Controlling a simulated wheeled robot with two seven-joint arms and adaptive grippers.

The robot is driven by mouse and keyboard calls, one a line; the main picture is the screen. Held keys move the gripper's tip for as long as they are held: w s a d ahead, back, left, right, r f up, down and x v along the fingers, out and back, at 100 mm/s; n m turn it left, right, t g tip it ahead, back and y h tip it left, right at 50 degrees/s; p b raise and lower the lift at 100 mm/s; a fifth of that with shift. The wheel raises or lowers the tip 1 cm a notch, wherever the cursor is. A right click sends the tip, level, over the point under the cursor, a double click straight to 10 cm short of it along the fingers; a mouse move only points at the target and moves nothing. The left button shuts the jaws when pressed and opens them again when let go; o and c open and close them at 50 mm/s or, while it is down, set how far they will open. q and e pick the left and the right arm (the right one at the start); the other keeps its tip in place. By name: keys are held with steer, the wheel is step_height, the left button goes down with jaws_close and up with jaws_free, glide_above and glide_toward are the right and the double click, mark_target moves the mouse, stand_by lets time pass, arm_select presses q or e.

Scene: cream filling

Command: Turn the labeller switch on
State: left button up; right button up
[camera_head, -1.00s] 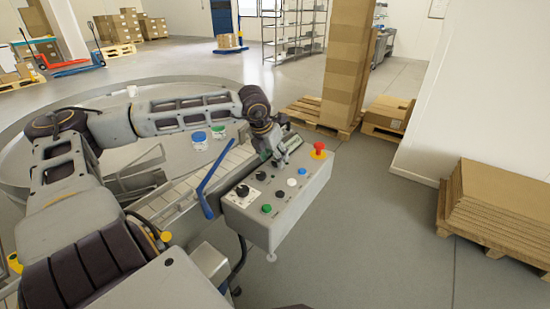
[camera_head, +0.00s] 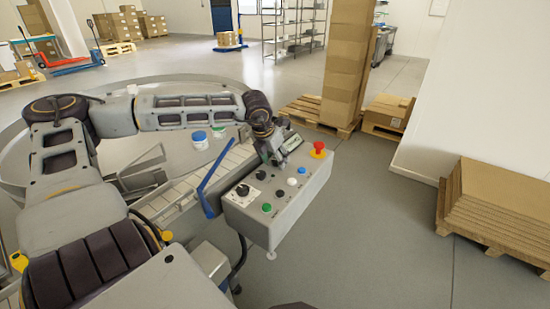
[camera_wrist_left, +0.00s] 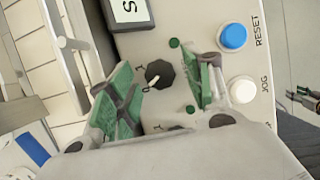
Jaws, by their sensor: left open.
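The grey control box (camera_head: 275,205) carries knobs and buttons on its sloping top. My left gripper (camera_head: 277,158) is over the far part of this panel. In the left wrist view its green fingers (camera_wrist_left: 165,72) are open, one on each side of a black knob (camera_wrist_left: 159,74) with a white pointer line. Gaps show between the knob and both fingers; contact is not visible. The knob's label is mostly hidden, so I cannot confirm that it is the labeller switch. A blue RESET button (camera_wrist_left: 233,37) and a white JOG button (camera_wrist_left: 243,90) lie beside the right finger.
A red emergency button (camera_head: 318,149) stands up at the panel's far right corner. Another black knob (camera_head: 243,190) and a green button (camera_head: 266,208) are nearer. Open floor lies right.

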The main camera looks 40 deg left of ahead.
arm_select(q)
steer(key=c, duration=0.9)
steer(key=shift+c, duration=0.6)
arm_select(e)
steer(key=shift+s+f, duration=0.2)
steer(key=shift+s, duration=0.45)
